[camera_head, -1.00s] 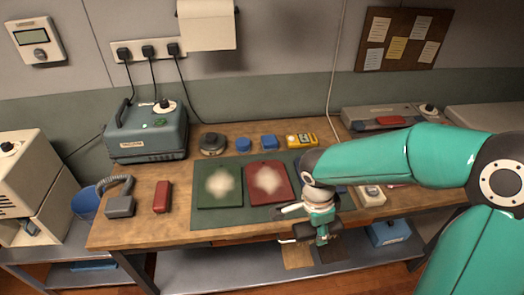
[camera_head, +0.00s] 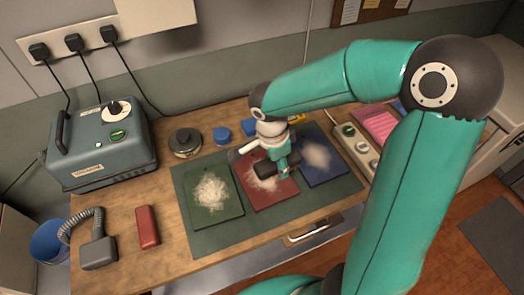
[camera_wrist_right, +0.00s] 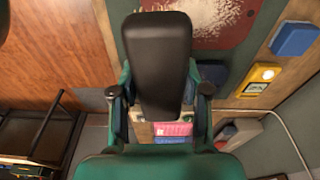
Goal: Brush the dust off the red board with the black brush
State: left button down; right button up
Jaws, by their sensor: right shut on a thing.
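The red board (camera_head: 277,199) lies on the dark green mat (camera_head: 222,234), between a green board (camera_head: 230,212) and a blue board (camera_head: 331,174). Pale dust (camera_head: 262,180) shows on the red board, partly hidden by my right gripper. My right gripper (camera_head: 277,158) is over the far part of the red board. It is shut on the black brush (camera_wrist_right: 160,55), which sticks out between its fingers in the right wrist view. I cannot tell whether the brush touches the board. The red board (camera_wrist_right: 237,27) also shows beyond the brush there. My left gripper is not in view.
A grey vacuum unit (camera_head: 100,150) stands at the back left. A hose nozzle (camera_head: 98,252) and a red block (camera_head: 147,227) lie left of the mat. A round metal dish (camera_head: 185,142) and a blue block (camera_head: 222,135) stand behind it. A control panel (camera_head: 355,150) is at the right.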

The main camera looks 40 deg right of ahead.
jog(key=shift+w+f, duration=0.1)
jog(key=shift+f, duration=0.15)
notch_tip(320, 180, down, 5)
jog(key=b, duration=0.2)
jog(key=shift+w+r+b, duration=0.15)
jog(key=shift+r+b, duration=0.05)
jog(key=shift+b, duration=0.1)
jog(key=shift+f+b, duration=0.3)
jog(key=shift+f, duration=0.55)
jog(key=shift+a, duration=0.1)
